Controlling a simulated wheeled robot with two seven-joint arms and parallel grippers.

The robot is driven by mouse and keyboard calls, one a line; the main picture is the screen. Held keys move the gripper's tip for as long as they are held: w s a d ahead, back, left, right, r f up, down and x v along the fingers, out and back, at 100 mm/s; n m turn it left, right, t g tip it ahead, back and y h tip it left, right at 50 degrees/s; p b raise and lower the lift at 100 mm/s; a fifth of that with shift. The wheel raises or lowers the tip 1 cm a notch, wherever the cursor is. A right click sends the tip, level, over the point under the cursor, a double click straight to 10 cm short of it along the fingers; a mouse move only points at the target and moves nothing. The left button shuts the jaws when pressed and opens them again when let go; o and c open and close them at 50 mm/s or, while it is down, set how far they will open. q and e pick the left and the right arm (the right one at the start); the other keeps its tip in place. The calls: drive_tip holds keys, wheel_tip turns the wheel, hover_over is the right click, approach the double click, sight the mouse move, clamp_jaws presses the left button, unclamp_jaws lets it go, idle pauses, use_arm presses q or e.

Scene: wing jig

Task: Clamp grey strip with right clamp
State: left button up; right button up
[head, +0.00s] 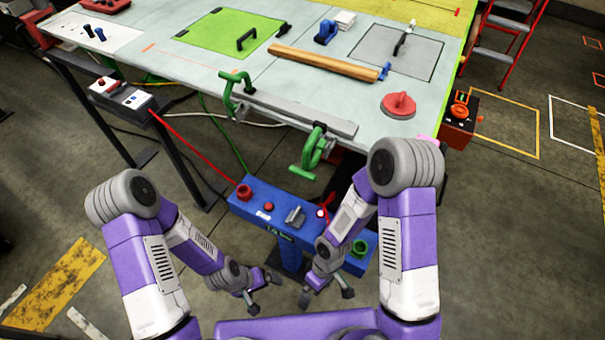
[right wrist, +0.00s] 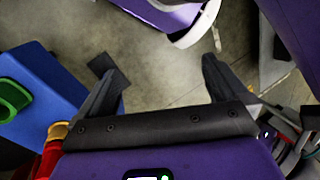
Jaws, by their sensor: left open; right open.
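The grey strip (head: 295,111) lies along the front edge of the pale table. A green left clamp (head: 228,95) sits at the strip's left end, and a green right clamp (head: 313,150) sits at the edge further right, its handle hanging below. I cannot tell whether either clamp presses on the strip. My left gripper (head: 264,293) is open and empty, low in front of the blue console. My right gripper (head: 326,295) is open, low and well below the right clamp; the right wrist view shows its two fingers (right wrist: 160,68) apart with nothing between them.
A blue console (head: 275,213) with buttons stands between my arms and the table; its blue side shows in the right wrist view (right wrist: 45,95). A wooden bar (head: 322,63), a red suction-cup-like handle (head: 399,105) and a green panel (head: 230,33) lie on the tabletop. A red cable runs to the console.

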sight(300, 175)
drive_tip(key=w+d+r+n+t+h+b, duration=0.35)
drive_tip(key=w+r+n+t+h, duration=0.55)
drive_tip(key=n, duration=0.7)
drive_tip(key=w+a+r+n+t+h+b, duration=0.1)
drive_tip(key=w+a+r+n+t, duration=0.15)
drive_tip(key=r, duration=0.45)
drive_tip(key=w+a+r+n+t+h, duration=0.1)
drive_tip(key=a+r+t, duration=0.3)
drive_tip(key=r, duration=0.3)
drive_tip(key=w+a+r+n+t+h+b, duration=0.1)
drive_tip(key=w+a+r+n+t, duration=0.15)
drive_tip(key=r, duration=0.45)
drive_tip(key=shift+m, duration=0.4)
drive_tip(key=x, duration=0.3)
drive_tip(key=b+x, duration=0.1)
drive_tip(key=x, duration=0.2)
drive_tip(key=shift+r, duration=0.25)
drive_tip(key=c, duration=1.4)
